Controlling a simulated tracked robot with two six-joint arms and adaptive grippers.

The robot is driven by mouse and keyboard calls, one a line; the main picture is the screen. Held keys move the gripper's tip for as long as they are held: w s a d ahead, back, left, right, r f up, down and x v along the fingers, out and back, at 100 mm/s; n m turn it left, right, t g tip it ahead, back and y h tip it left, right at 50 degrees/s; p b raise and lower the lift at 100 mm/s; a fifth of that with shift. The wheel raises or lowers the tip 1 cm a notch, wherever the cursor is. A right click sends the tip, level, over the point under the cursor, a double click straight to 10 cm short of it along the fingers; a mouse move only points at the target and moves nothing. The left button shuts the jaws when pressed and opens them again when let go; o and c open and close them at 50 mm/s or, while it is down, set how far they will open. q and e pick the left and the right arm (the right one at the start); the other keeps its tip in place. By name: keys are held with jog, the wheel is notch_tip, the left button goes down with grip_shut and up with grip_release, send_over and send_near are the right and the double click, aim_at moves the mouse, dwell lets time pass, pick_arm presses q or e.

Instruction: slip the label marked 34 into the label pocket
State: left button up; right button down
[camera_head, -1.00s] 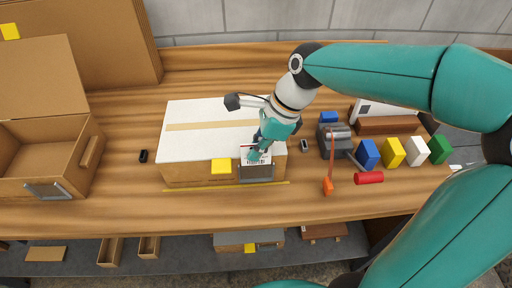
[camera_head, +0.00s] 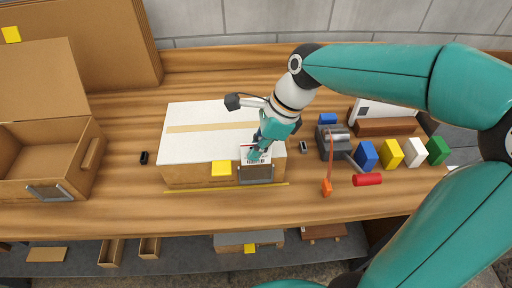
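A white label (camera_head: 246,152) with dark print shows at the fingertips of my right gripper (camera_head: 258,155); its number cannot be read. The gripper appears shut on it, just above the front edge of a closed box with a white top (camera_head: 195,145). The label pocket (camera_head: 256,173), a grey metal-framed holder, is on the box's front face, directly below the label. The label's lower edge is close to the pocket's top; I cannot tell whether it is inside. My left gripper is not in view.
A yellow note (camera_head: 221,168) is left of the pocket. An open carton (camera_head: 85,165) stands at left. A yellow strip (camera_head: 200,190) lies before the box.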

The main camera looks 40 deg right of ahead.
jog(key=shift+f, duration=0.3)
jog(key=c, duration=1.8)
grip_release()
jog(key=o, duration=0.6)
jog(key=shift+c, duration=0.2)
jog(key=v, duration=1.2)
